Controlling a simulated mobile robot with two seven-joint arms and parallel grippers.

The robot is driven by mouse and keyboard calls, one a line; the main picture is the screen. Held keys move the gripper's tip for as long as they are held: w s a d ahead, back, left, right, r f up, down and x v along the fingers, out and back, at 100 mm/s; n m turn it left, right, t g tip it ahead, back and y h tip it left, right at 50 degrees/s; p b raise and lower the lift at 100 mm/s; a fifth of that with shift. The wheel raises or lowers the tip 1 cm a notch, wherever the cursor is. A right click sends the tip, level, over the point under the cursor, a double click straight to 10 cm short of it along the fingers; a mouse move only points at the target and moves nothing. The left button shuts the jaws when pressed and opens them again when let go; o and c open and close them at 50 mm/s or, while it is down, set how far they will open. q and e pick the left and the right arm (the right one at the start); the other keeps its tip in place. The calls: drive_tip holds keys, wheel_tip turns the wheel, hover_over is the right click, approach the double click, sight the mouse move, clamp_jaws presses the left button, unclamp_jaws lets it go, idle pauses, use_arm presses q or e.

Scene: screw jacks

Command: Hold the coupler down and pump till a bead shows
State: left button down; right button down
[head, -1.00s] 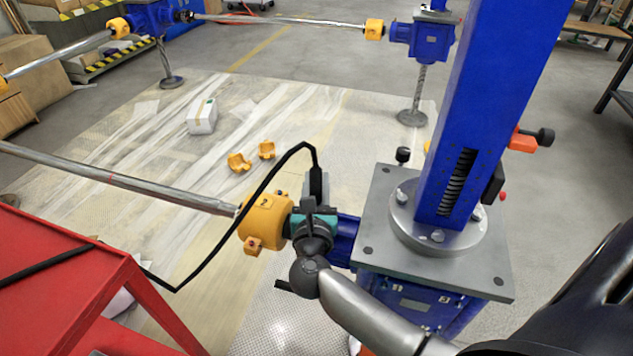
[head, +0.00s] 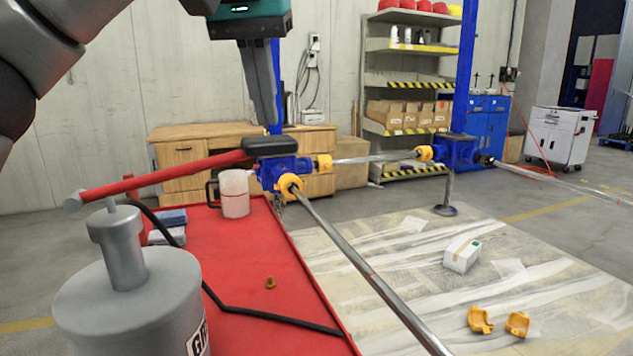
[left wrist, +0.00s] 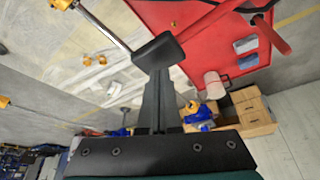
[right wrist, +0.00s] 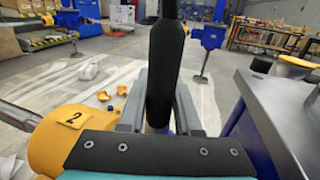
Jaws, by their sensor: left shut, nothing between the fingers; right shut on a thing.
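The grey grease pump (head: 135,300) stands at the left of the head view, with a red lever (head: 165,174) ending in a black grip (head: 262,147). My left gripper (head: 270,127) is shut and empty, pointing down just above or against the grip; I cannot tell if they touch. The grip also shows beyond the fingertips in the left wrist view (left wrist: 160,50). In the right wrist view my right gripper (right wrist: 160,112) is shut on the black hose-end coupler (right wrist: 165,60), beside the yellow housing (right wrist: 65,140) marked 2. The coupler's lower end and any bead are hidden.
The red cart top (head: 230,265) carries a mug (head: 234,193), folded cloths (head: 168,225), a small brass fitting (head: 270,283) and the black hose (head: 270,317). A shaft (head: 365,270) runs past its right edge. A sheeted floor with yellow half-shells (head: 480,319) lies beyond.

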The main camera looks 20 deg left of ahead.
sight(264, 155)
idle(0.3)
use_arm(q)
drive_tip(key=shift+f, duration=4.45)
drive_tip(key=shift+r, duration=4.45)
drive_tip(key=shift+f, duration=4.5)
